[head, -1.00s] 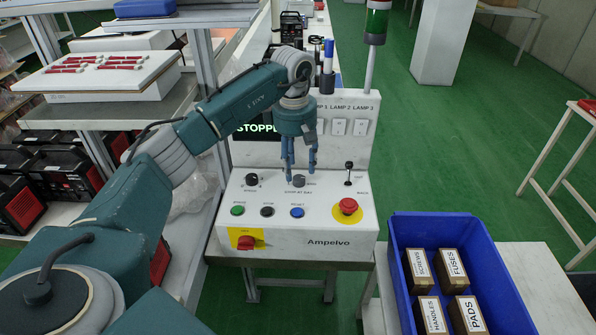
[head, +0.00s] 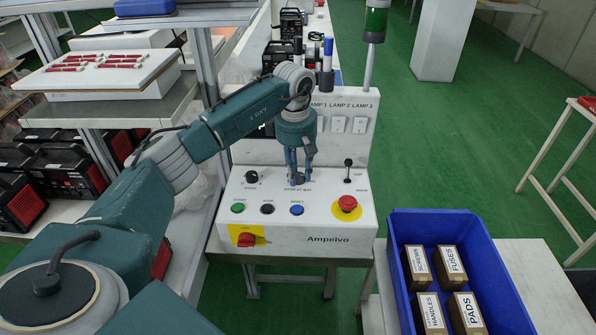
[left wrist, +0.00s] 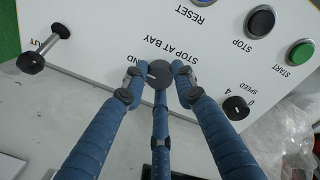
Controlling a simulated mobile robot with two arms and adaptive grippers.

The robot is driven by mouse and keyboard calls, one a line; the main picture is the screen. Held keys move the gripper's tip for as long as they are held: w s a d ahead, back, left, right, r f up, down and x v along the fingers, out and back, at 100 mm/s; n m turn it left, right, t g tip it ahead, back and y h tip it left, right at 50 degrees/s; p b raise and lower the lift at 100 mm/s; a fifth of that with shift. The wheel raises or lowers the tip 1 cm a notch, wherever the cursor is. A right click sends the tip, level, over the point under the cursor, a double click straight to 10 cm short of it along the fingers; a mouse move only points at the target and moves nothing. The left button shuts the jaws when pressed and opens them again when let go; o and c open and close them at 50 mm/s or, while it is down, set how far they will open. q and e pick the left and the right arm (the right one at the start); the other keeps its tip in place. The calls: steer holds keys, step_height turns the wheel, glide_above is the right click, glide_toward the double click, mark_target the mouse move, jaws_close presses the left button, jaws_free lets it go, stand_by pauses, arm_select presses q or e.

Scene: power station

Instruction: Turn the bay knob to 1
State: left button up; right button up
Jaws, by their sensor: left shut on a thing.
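The bay knob (left wrist: 157,73) is a round dark-grey knob beside the STOP AT BAY lettering on the white Ampelvo control panel (head: 285,222). In the left wrist view a pale pointer mark on it faces left, towards lettering that reads partly as "ND". My left gripper (head: 299,184) points straight down over the panel. Its blue fingers are shut around the knob, with dark fingertips (left wrist: 154,78) on its sides. In the head view the fingers largely hide the knob. My right gripper is not in view.
On the panel are a speed knob (head: 251,177), green start (head: 238,208), black stop (head: 267,208) and blue reset (head: 297,210) buttons, a red emergency button (head: 347,203), a black lever (head: 348,170) and a red switch (head: 246,240). A blue crate (head: 395,265) stands right.

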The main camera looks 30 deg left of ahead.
arm_select(q)
steer(key=shift+a+n, duration=0.15)
steer(key=shift+n, duration=0.15)
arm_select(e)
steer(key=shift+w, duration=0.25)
arm_select(q)
steer(key=shift+r+n, duration=0.1)
steer(key=shift+n, duration=0.8)
steer(key=n, duration=0.5)
steer(key=shift+y+p, duration=0.3)
steer(key=shift+p, duration=0.05)
steer(key=n, duration=0.5)
steer(key=shift+n, duration=0.4)
steer(key=n, duration=0.2)
steer(key=shift+n+g+p, duration=0.3)
steer(key=shift+n+p, duration=0.05)
steer(key=shift+n, duration=0.55)
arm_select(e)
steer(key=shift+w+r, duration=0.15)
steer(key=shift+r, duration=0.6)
arm_select(q)
steer(key=shift+s+f, duration=0.1)
steer(key=shift+f, duration=0.1)
